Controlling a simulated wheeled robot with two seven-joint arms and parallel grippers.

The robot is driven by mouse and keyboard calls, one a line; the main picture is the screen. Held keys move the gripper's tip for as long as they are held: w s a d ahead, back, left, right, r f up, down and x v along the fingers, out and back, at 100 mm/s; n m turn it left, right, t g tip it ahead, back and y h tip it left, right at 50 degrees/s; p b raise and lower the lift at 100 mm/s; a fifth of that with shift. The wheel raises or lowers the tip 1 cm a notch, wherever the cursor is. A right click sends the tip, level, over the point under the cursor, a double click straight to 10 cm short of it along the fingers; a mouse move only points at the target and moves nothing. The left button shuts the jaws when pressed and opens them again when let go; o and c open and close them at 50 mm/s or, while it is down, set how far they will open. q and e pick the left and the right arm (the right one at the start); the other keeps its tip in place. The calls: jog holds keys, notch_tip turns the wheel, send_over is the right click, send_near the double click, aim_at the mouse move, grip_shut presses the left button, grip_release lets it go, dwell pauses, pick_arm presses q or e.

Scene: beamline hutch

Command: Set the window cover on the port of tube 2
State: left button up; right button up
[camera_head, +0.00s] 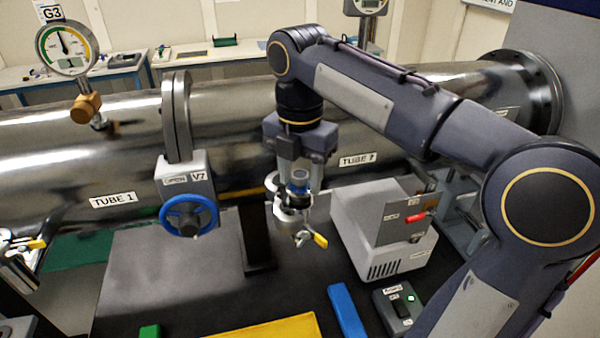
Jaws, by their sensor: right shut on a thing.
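My right gripper (300,170) points down in front of the tube labelled TUBE 2 (335,178). It is shut on a small round piece with a bluish top, which looks like the window cover (299,176). Just below is a metal port (290,216) with a clamp and a yellow wing handle (320,240). The cover is at or just above the port's upper end; I cannot tell whether they touch. My fingers hide part of the cover and port.
Tube 1 (60,178) has a similar clamped fitting (22,246) at the left edge. A valve with a blue handwheel (188,215) stands left of my gripper. A grey pump box (362,236) stands close on the right. A blue bar (346,312) and yellow mat (270,330) lie in front.

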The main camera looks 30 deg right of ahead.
jog(key=shift+f+b, duration=0.4)
jog(key=shift+f, duration=0.2)
dwell(0.4)
jog(key=o, duration=1.1)
jog(key=shift+c, duration=0.2)
